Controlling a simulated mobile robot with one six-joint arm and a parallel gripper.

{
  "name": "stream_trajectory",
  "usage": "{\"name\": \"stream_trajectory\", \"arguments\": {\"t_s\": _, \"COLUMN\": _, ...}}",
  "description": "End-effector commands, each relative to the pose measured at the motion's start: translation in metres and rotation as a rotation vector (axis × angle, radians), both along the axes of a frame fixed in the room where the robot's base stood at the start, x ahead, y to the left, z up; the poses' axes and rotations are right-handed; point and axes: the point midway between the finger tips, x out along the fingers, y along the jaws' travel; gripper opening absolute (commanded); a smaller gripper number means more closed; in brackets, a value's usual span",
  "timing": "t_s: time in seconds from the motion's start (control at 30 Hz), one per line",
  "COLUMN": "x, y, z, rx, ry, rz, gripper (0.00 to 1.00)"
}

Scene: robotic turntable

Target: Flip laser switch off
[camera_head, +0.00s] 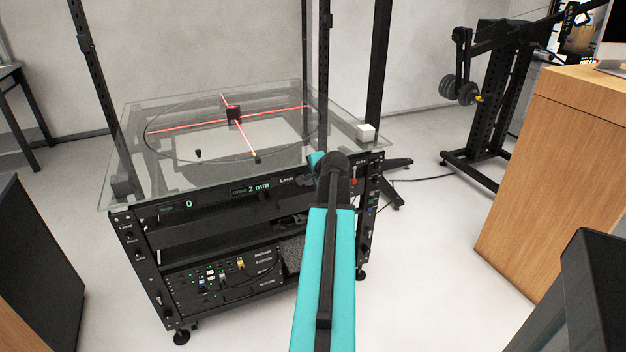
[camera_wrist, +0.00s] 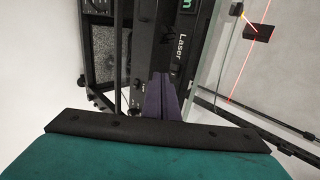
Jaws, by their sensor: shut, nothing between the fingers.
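The black cart's front panel carries the printed word Laser (camera_head: 287,180), just left of my arm in the head view. The Laser label also shows in the wrist view (camera_wrist: 182,56), to the upper right of my fingertips. My gripper (camera_wrist: 162,80) is shut and empty, with its dark purple fingers pointing at the panel near that label. I cannot tell whether they touch it. The laser switch is not clearly visible; the fingers and arm cover part of the panel. Red laser lines (camera_head: 275,110) cross on the glass turntable (camera_head: 180,147), so the laser is lit.
A white cube (camera_head: 365,132) sits at the glass's right corner. Dark posts rise around the cart.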

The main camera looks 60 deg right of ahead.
Motion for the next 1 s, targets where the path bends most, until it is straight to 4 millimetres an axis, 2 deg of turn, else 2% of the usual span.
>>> {"name": "stream_trajectory", "arguments": {"t_s": 0.23, "x": 0.022, "y": -0.016, "z": -0.023, "rx": -0.001, "ry": 0.0, "rz": 0.001, "gripper": 0.0}}
{"name": "stream_trajectory", "arguments": {"t_s": 0.6, "x": 0.045, "y": -0.034, "z": -0.02, "rx": -0.001, "ry": 0.0, "rz": 0.001, "gripper": 0.0}}
{"name": "stream_trajectory", "arguments": {"t_s": 1.0, "x": 0.05, "y": -0.037, "z": -0.02, "rx": -0.001, "ry": 0.0, "rz": 0.001, "gripper": 0.0}}
